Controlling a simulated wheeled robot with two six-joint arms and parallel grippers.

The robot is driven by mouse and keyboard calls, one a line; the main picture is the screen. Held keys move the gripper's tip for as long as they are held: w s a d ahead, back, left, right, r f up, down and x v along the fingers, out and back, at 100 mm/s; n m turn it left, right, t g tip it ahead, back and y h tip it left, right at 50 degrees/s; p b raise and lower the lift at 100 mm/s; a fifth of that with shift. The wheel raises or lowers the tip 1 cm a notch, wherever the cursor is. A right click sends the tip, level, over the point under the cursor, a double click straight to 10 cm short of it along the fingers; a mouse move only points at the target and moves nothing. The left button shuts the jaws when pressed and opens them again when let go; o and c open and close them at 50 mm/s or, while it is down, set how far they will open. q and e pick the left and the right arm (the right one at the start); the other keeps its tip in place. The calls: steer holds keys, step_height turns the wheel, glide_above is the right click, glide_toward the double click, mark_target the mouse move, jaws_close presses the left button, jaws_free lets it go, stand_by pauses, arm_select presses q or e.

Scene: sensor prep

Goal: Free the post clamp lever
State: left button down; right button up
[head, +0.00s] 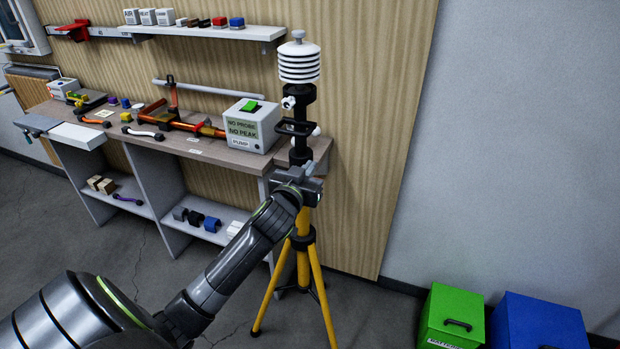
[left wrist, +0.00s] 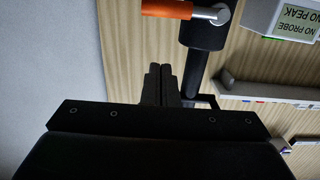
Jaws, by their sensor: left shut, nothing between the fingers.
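A post (head: 301,110) carries a white ringed sensor shield (head: 299,62) and stands on a yellow tripod (head: 303,262). A black loop-shaped bracket (head: 292,127) sticks out from the post. In the left wrist view, an orange lever (left wrist: 167,9) with a silver pivot (left wrist: 221,14) lies across the dark post (left wrist: 206,36). I take it for the clamp lever; my gripper seems to hide it in the head view. My left gripper (head: 308,172) is in front of the post below the bracket. Its fingers (left wrist: 158,84) are shut and empty, apart from the lever. My right gripper is out of view.
A bench (head: 190,146) behind holds a "NO PROBE NO PEAK" pump box (head: 248,125), orange-handled tools and small parts. A shelf (head: 215,32) hangs above. Green (head: 452,310) and blue (head: 540,322) bins stand at the lower right. Floor between tripod and bins is clear.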

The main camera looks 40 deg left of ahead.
arm_select(q)
steer(key=shift+w+f, duration=0.2)
steer(key=shift+f, duration=0.8)
steer(key=shift+w+f, duration=0.2)
steer(key=shift+f, duration=0.8)
steer(key=shift+f+m, duration=0.35)
steer(key=shift+m, duration=0.25)
step_height(320, 180, down, 7)
steer(key=a+m+b, duration=0.2)
steer(key=m, duration=1.1)
steer(key=shift+s+a+m+y, duration=0.15)
steer(key=shift+s+m+y, duration=0.15)
steer(key=shift+m+y, duration=0.1)
steer(key=shift+r, duration=0.2)
